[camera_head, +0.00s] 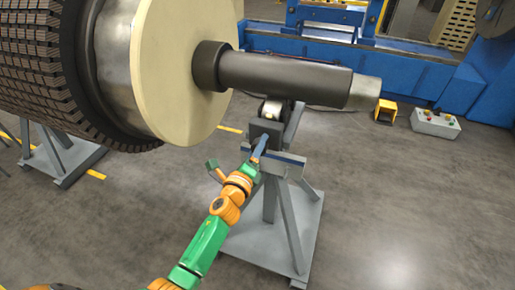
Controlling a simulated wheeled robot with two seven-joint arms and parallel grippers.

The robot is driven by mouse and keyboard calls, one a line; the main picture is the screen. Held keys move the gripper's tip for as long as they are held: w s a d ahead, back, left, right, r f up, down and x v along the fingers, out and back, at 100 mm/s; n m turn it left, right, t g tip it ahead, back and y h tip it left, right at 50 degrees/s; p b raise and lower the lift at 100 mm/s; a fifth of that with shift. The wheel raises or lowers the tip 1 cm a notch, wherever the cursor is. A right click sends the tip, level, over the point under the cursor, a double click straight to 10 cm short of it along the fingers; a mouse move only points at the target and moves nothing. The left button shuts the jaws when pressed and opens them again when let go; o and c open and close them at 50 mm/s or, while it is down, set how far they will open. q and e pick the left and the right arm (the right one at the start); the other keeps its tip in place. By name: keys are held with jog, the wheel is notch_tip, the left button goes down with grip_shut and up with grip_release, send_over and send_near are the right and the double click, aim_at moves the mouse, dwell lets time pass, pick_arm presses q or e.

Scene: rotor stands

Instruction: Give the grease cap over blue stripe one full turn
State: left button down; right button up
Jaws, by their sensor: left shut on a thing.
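My left gripper (262,146) reaches up from the bottom left to the front of the grey rotor stand (272,205). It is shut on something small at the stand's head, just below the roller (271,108). The grease cap itself is too small and covered by the gripper to make out. A blue stripe (288,159) runs across the stand just below and beside the gripper. My right gripper is not in view.
The rotor's dark shaft (290,75) lies above the stand, with the large cream disc (185,70) at left. A second stand (62,155) is at the left. A control box (435,123) and yellow pedal (386,112) are on the floor at right.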

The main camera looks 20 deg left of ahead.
pick_arm(q)
jog(key=m, duration=0.5)
jog(key=shift+d+m, duration=0.1)
jog(key=shift+m, duration=0.2)
jog(key=m, duration=0.3)
jog(key=shift+r, duration=0.1)
jog(key=shift+d+m+p, duration=0.15)
jog(key=shift+m+p, duration=0.4)
jog(key=shift+m, duration=1.15)
jog(key=shift+c, duration=1.1)
grip_release()
jog(key=s, duration=0.7)
jog(key=shift+p, duration=0.35)
